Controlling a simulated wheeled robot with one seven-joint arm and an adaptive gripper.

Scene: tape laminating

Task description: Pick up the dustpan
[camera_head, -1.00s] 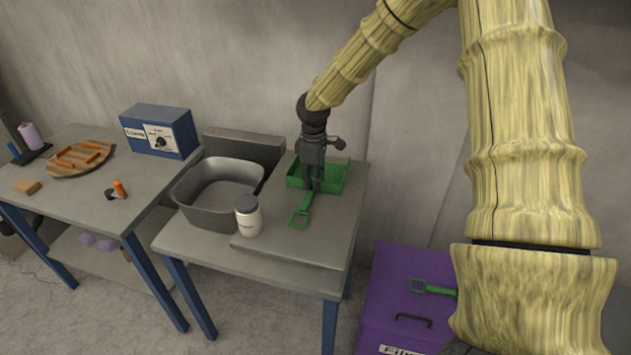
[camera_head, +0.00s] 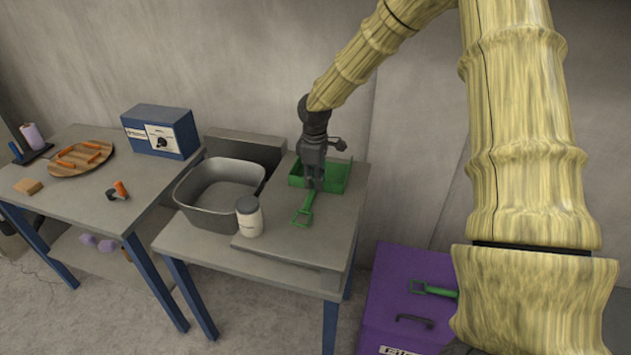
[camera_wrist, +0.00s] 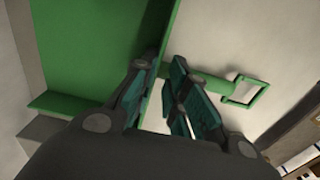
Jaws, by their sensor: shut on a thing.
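The green dustpan (camera_head: 333,176) is on the right part of the grey sink table, its handle (camera_head: 304,211) pointing toward the front. My gripper (camera_head: 316,188) reaches down onto it from above, where the handle meets the pan. In the wrist view the dustpan (camera_wrist: 85,50) fills the upper left, and its handle (camera_wrist: 245,92) with a looped end runs to the right. My gripper (camera_wrist: 163,100) is shut on the dustpan, its fingers either side of the green front wall. Whether the dustpan touches the table cannot be told.
A white jar with a dark lid (camera_head: 249,217) stands left of the dustpan, beside the grey sink basin (camera_head: 190,205). A purple box (camera_head: 385,300) with a green handled thing (camera_head: 432,289) is at lower right. A wall stands close behind the table.

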